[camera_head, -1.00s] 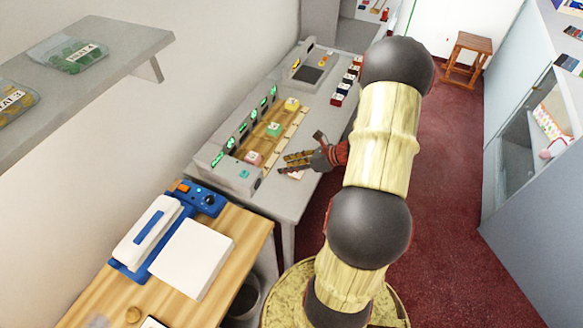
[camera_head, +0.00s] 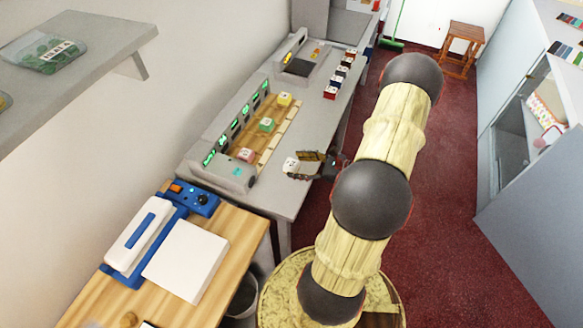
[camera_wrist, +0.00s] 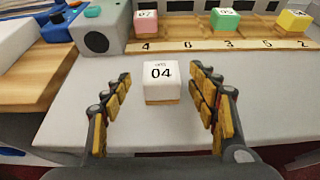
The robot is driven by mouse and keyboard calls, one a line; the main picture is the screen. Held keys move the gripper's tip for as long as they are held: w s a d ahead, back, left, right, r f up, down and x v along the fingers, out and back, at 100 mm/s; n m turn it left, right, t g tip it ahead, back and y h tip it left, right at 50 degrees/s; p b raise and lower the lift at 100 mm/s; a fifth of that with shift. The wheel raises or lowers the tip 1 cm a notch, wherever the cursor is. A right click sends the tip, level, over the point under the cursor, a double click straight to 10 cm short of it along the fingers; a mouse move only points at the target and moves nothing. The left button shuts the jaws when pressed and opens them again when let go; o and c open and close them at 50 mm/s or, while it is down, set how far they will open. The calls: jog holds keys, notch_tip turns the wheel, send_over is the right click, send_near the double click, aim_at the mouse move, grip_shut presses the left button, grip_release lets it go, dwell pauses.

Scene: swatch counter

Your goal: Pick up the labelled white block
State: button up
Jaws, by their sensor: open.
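The labelled white block (camera_wrist: 162,85) stands upright on the grey counter in the wrist view, with "04" printed on its top and a tan base. It sits between and slightly beyond the fingertips of my gripper (camera_wrist: 162,95), which is open with a finger on each side, apart from the block. In the head view the white block (camera_head: 290,165) lies near the counter's front edge, just left of my gripper (camera_head: 306,166). A numbered wooden strip (camera_wrist: 225,45) runs behind it, with pink (camera_wrist: 146,22), green (camera_wrist: 224,20) and yellow (camera_wrist: 292,20) blocks along it.
A grey box with a round knob (camera_wrist: 98,28) stands behind left of the block. A wooden table (camera_head: 240,222) with a white pad (camera_head: 186,260) and a blue device (camera_head: 195,199) adjoins the counter. Several dark and red blocks (camera_head: 331,92) stand farther back. Counter around the white block is clear.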

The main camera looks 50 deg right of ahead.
aim_at(298, 166)
jog(key=x, duration=0.3)
jog(key=shift+w+f, duration=0.1)
jog(key=shift+f, duration=0.15)
jog(key=shift+d, duration=0.1)
jog(key=shift+c, duration=1.1)
jog(key=c, duration=0.9)
